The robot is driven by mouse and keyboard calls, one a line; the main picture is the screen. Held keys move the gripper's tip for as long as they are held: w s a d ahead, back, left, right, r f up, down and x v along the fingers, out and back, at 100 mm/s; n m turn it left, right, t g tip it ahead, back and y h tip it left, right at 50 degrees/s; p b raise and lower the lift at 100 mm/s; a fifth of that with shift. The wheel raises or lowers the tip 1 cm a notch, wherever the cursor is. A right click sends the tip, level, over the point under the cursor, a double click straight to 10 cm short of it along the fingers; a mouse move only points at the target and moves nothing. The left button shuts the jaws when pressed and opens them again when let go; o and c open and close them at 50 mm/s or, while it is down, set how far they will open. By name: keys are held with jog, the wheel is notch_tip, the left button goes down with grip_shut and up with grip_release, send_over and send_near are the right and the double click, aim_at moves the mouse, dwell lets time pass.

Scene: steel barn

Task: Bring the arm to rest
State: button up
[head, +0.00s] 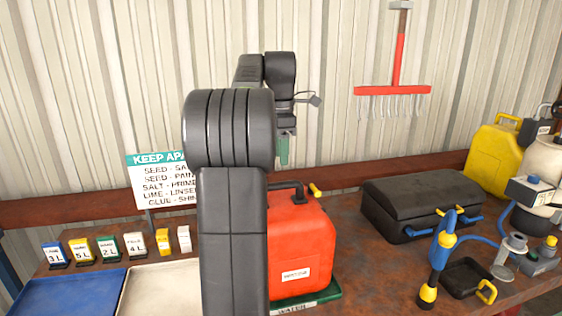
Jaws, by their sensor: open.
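My arm rises through the middle of the head view and bends away over the bench. My gripper (284,148) is at its far end, hanging in front of the ribbed wall, above and behind the red jerrycan (300,250) in the picture. A small green part shows at its lower end; the arm hides most of the jaws. The gripper is open, and I see nothing held in it. The arm covers the left side of the red can, which stands on a green tray marked "WATER" (310,302).
A black case (405,205), a blue-and-yellow hand pump (440,255) and a yellow can (490,160) stand to the right. A blue tray (70,295), a cream tray (160,290), several labelled cards and a sign (158,185) are left. A red rake (392,90) hangs on the wall.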

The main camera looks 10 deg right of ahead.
aim_at(281, 183)
dwell(0.3)
notch_tip(281, 183, down, 12)
jog(key=shift+f, duration=0.1)
notch_tip(281, 183, up, 2)
jog(key=shift+w+r, duration=0.1)
jog(key=shift+r, duration=0.75)
